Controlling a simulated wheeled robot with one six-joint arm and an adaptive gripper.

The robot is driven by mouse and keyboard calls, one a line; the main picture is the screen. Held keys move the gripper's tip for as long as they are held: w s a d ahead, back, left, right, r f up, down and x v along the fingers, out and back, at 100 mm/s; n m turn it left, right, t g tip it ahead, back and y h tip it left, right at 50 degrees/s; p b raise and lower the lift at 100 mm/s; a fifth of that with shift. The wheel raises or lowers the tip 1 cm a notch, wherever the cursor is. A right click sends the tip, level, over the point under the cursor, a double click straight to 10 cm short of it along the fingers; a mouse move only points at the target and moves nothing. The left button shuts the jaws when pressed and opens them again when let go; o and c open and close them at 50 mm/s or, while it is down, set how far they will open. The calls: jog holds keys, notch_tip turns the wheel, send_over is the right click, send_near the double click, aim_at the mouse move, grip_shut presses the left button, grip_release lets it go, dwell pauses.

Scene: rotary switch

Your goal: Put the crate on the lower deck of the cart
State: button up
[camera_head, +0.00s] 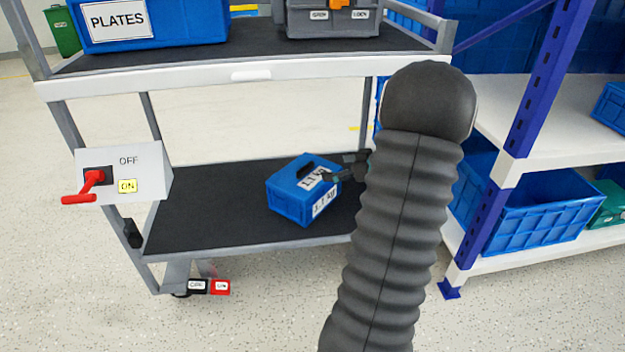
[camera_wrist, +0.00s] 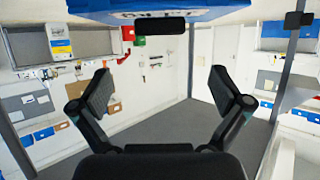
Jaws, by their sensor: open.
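The blue crate (camera_head: 294,199), with a dark handle slot and white labels, appears to rest upright on the black lower deck (camera_head: 225,190) of the cart, turned at an angle, right of the deck's middle. My gripper (camera_head: 345,172) is at the crate's right side, with its fingers open. My arm hides part of the gripper and the deck's right end. In the wrist view, my gripper (camera_wrist: 157,90) has its fingers spread with nothing between them. The crate (camera_wrist: 215,12) shows at the top edge, beyond the fingertips. I cannot tell whether a finger touches it.
The cart's upper deck (camera_head: 250,61) holds a blue PLATES bin (camera_head: 180,22) and a grey box (camera_head: 333,20). A switch box (camera_head: 125,172) with a red lever is on the cart's left post. A blue-post rack (camera_head: 515,145) with bins stands close on the right.

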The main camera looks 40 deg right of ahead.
jog(key=s+a+r+g+y, duration=0.1)
jog(key=a+r+g, duration=0.25)
jog(key=a, duration=0.95)
jog(key=s+a+r+g+y, duration=0.1)
jog(key=a+r+g+y, duration=0.2)
jog(key=a, duration=1.1)
jog(key=s+a+r+m+h, duration=0.1)
jog(key=s+a+r+h, duration=0.1)
jog(key=s+a, duration=0.4)
jog(key=s+a+r+m+h, duration=0.1)
jog(key=s+a+h, duration=0.4)
jog(key=s, duration=0.6)
jog(key=shift+s+a+r+m+g, duration=0.15)
jog(key=shift+a+r+m+g, duration=0.15)
jog(key=shift+a+r+g, duration=0.35)
